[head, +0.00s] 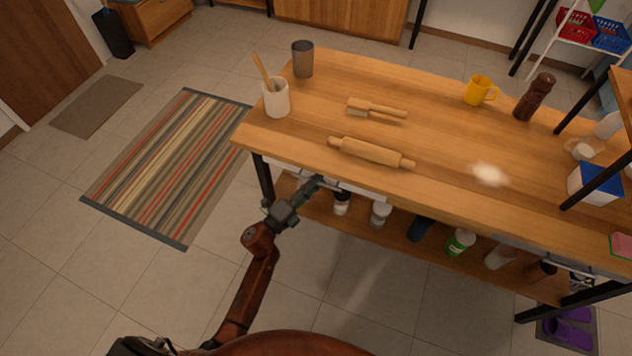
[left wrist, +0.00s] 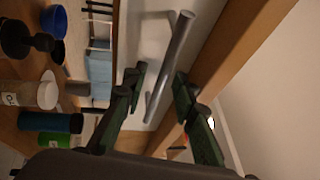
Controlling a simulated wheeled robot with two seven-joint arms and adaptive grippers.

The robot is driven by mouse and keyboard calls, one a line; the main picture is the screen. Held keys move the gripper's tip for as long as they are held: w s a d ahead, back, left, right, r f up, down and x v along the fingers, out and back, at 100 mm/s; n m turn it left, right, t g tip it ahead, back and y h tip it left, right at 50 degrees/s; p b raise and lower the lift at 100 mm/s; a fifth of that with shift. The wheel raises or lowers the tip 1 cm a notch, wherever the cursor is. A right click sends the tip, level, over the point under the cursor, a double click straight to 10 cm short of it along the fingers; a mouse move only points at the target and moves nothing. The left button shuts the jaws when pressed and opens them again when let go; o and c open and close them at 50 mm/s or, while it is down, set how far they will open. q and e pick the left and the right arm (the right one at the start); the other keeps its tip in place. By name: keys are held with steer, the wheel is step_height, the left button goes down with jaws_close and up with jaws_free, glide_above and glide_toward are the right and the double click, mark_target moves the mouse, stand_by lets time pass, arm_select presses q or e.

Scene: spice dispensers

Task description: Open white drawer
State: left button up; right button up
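The white drawer (head: 348,188) sits under the front edge of the wooden table, at its left end, and looks shut. In the left wrist view the white drawer front (left wrist: 140,45) carries a grey bar handle (left wrist: 172,58). My left gripper (head: 316,183) is at the drawer front. In the left wrist view its two fingers (left wrist: 160,76) are apart, one on each side of the handle, with gaps visible. It is open, and the handle lies between the fingers. My right gripper is not in view.
The tabletop (head: 440,140) above holds a rolling pin (head: 371,152), a brush (head: 376,110), a white utensil pot (head: 276,98) and a yellow mug (head: 479,90). Several spice jars (head: 380,214) stand on the lower shelf. The tiled floor in front is clear.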

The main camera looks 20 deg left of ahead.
arm_select(q)
steer(key=shift+c, duration=0.2)
jaws_close()
